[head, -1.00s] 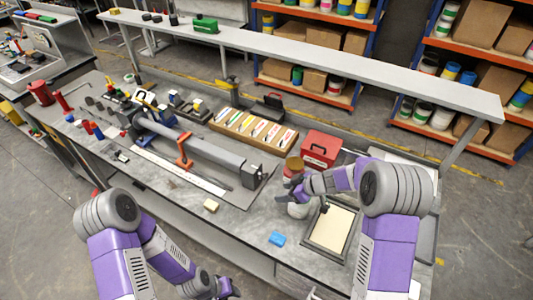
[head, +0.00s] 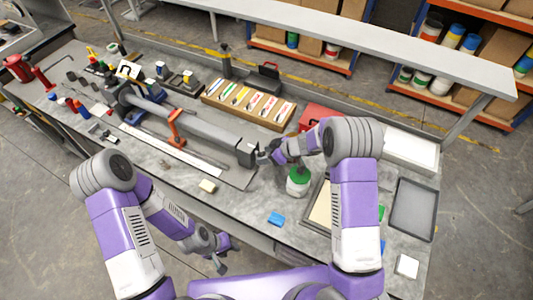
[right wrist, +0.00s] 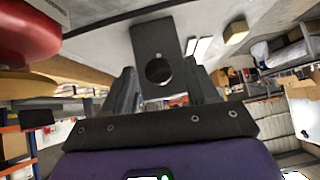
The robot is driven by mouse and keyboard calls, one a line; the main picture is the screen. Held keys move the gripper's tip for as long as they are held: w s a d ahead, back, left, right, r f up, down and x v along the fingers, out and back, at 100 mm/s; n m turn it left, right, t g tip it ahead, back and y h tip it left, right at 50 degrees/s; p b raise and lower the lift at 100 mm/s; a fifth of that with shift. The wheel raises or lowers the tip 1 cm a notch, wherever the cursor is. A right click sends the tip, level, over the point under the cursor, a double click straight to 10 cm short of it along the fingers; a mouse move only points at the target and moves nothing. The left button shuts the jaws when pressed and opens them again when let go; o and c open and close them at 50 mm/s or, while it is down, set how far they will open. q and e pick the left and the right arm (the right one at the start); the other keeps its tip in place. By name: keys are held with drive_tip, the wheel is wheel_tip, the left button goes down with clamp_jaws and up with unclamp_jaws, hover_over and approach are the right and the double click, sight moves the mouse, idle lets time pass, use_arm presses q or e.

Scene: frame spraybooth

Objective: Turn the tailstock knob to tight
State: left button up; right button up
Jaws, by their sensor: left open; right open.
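The tailstock (head: 246,152) is a dark block at the right end of a long grey tube on the bench. In the right wrist view it is a black upright plate (right wrist: 152,42) with a round dark knob (right wrist: 158,71) on its face. My right gripper (head: 264,156) is at the tailstock's right side; its fingers (right wrist: 163,88) are open, one on each side of the knob in the picture. I cannot tell whether they touch it. Any mark on the knob is unreadable. My left gripper (head: 224,256) is open and empty in front of the bench edge.
A green-topped jar (head: 298,181) stands close to my right gripper. A red box (head: 320,117) and a wooden tray of labelled packets (head: 248,104) are behind. A blue block (head: 276,219) and a cream block (head: 207,186) lie near the front edge, with bare bench between them.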

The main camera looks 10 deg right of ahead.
drive_tip(key=shift+w+f, duration=0.1)
drive_tip(key=shift+w, duration=0.05)
drive_tip(key=c, duration=1)
drive_tip(key=shift+c, duration=0.2)
drive_tip(key=shift+w+d+f+m+g+y+b, duration=0.1)
drive_tip(key=shift+w+f+m+g+y+b, duration=0.1)
drive_tip(key=shift+m+g+y+b, duration=0.7)
drive_tip(key=shift+w+d+m+g+y+b, duration=0.15)
drive_tip(key=shift+m+g+y+b, duration=0.7)
drive_tip(key=shift+b, duration=2)
drive_tip(key=shift+n+g, duration=0.25)
drive_tip(key=shift+g, duration=0.2)
